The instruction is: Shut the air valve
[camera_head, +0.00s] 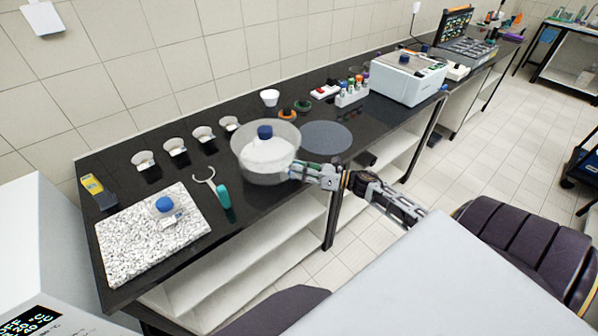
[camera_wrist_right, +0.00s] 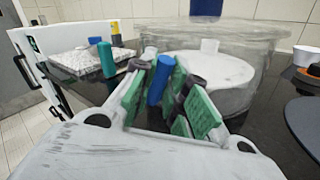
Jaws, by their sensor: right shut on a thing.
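A large clear round vessel (camera_head: 238,160) stands on the black bench with a white domed body inside and a blue knob (camera_head: 265,132) on top. My right gripper (camera_head: 298,171) is at its right side, low on the wall. In the right wrist view the green-padded fingers (camera_wrist_right: 165,97) are shut on a small blue cylindrical part (camera_wrist_right: 160,80) in front of the clear vessel wall (camera_wrist_right: 270,45). This looks like the air valve's handle. In the head view the fingers hide it, and its turn position cannot be told. My left gripper is out of view.
A teal-handled tool (camera_head: 222,195) lies left of the vessel, with several small bowls (camera_head: 176,147) behind. A grey disc (camera_head: 327,137) lies to the right. A white machine (camera_head: 405,77) stands farther right.

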